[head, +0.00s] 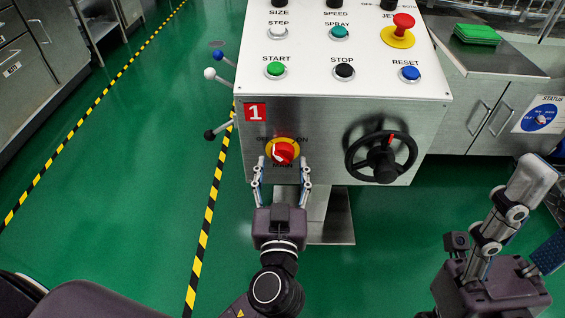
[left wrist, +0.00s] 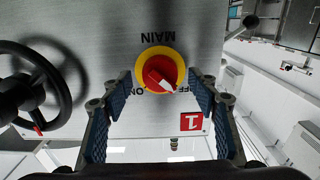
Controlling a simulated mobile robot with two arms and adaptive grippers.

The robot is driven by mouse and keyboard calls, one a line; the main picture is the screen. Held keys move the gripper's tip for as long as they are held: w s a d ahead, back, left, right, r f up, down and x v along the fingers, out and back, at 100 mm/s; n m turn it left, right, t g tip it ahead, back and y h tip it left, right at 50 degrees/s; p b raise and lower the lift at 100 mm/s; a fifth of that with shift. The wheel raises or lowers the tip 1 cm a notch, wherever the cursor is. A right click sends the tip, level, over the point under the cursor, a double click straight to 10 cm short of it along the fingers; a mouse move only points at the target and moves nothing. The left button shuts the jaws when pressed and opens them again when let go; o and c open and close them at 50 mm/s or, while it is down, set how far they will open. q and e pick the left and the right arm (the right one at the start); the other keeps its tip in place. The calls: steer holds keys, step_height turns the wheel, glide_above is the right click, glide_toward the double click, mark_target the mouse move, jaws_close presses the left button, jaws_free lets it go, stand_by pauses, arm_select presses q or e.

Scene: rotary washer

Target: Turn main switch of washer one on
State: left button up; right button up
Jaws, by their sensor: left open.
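The main switch is a red knob (head: 285,152) on a yellow disc, labelled MAIN, on the front of the steel panel marked 1 (head: 255,112). Its white mark points up-left toward OFF. My left gripper (head: 282,170) is open just in front of the panel, one finger on each side of the switch, slightly below it in the head view. In the left wrist view the switch (left wrist: 160,74) appears upside down between the open fingers (left wrist: 162,90), with a gap on both sides. My right gripper (head: 540,205) is at the lower right, fingers apart and empty, partly cut off.
A black handwheel (head: 384,157) sticks out right of the switch. Levers with ball ends (head: 216,132) stick out at the panel's left side. START (head: 275,69), STOP (head: 344,71) and RESET (head: 410,73) buttons are on top. Green floor (head: 130,190) is clear at left.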

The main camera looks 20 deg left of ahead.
arm_select(q)
steer(key=shift+x, duration=0.85)
steer(key=shift+c, duration=0.6)
steer(key=c, duration=1)
steer(key=shift+c, duration=0.2)
